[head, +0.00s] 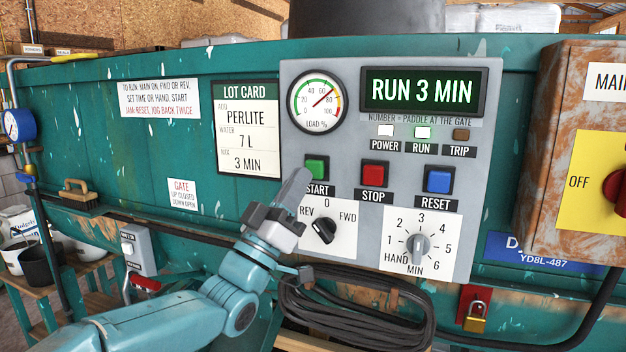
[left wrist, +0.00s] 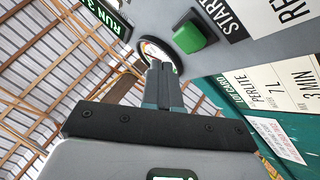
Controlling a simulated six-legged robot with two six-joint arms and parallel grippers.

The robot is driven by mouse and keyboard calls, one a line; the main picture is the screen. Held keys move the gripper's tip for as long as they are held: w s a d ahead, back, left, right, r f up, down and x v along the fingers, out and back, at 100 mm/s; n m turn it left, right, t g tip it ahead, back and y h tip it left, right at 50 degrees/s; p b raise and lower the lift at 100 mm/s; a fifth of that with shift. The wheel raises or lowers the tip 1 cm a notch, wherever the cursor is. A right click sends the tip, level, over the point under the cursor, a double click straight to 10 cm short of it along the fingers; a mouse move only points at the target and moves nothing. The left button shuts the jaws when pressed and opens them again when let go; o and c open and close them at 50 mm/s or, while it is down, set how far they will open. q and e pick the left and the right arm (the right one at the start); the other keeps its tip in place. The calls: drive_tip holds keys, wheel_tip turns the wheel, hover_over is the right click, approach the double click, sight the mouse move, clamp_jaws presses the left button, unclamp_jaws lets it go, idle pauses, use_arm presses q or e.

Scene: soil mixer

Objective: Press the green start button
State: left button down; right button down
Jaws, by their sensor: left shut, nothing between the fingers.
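The green start button (head: 316,169) is a square button on the grey control panel (head: 345,150), above the START label. Its lower left edge is close to my gripper's fingertips in the head view. In the left wrist view the green button (left wrist: 189,37) shows up and to the right of the fingers, uncovered. My left gripper (head: 298,178) is shut and empty, its fingers pointing up just below and left of the button. It also shows in the left wrist view (left wrist: 158,68). I cannot tell whether the fingertips touch the panel. My right gripper is not in view.
The display (head: 423,91) reads RUN 3 MIN and the RUN lamp (head: 422,132) is lit. A red stop button (head: 373,175) and a blue reset button (head: 438,180) sit to the right. Below are a direction knob (head: 324,231), a timer dial (head: 417,247) and a coiled cable (head: 350,305).

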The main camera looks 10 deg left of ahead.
use_arm(q)
drive_tip(key=s+b, duration=0.2)
drive_tip(key=s, duration=0.1)
drive_tip(key=shift+s+a, duration=0.1)
drive_tip(key=shift+a, duration=0.2)
idle(0.5)
